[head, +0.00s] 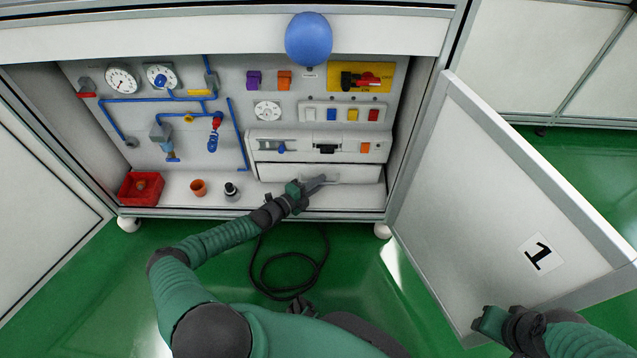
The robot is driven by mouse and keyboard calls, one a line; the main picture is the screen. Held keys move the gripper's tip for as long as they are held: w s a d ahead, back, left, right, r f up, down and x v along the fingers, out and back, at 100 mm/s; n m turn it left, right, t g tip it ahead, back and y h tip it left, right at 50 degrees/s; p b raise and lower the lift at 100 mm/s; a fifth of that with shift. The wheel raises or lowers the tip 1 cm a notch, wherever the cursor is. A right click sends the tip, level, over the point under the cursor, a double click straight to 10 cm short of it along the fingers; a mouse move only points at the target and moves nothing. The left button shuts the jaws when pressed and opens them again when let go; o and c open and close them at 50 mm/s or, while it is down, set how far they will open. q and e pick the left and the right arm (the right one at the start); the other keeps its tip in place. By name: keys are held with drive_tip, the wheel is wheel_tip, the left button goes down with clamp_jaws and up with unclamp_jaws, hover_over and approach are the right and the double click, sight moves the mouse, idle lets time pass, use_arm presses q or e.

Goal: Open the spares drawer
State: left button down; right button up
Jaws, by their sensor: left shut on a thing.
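The spares drawer (358,174) is the plain white drawer low in the middle-right of the open cabinet, under the panel with switches. My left gripper (314,185) reaches in from the left and is shut on the drawer's handle, at the front of the drawer. The fingers hide most of the handle. I cannot tell whether the drawer front stands out from the unit. My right gripper (481,322) is at the lower right, near the bottom edge of the open door; its fingers are too unclear to tell their state.
The cabinet door (500,190), marked 1, stands open at the right. A red bin (141,188), an orange pot (198,187) and a small dark bottle (231,191) stand on the cabinet floor at the left. A black cable (290,285) lies coiled on the green floor.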

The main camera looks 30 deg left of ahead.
use_arm(q)
drive_tip(key=shift+s+f, duration=0.1)
drive_tip(key=shift+f, duration=0.1)
idle(0.7)
drive_tip(key=s+d+p, duration=0.1)
drive_tip(key=s+p, duration=0.1)
drive_tip(key=s+d+p, duration=0.1)
drive_tip(key=s+p, duration=0.1)
drive_tip(key=s+d+r+p, duration=0.1)
drive_tip(key=s+p, duration=0.1)
drive_tip(key=p, duration=0.1)
drive_tip(key=shift+d, duration=0.3)
drive_tip(key=s+d+p, duration=0.5)
drive_tip(key=s, duration=0.3)
drive_tip(key=shift+s+d+f, duration=0.25)
drive_tip(key=shift+s+f, duration=0.15)
drive_tip(key=shift+f, duration=0.05)
drive_tip(key=c, duration=1.8)
unclamp_jaws()
drive_tip(key=shift+o, duration=0.2)
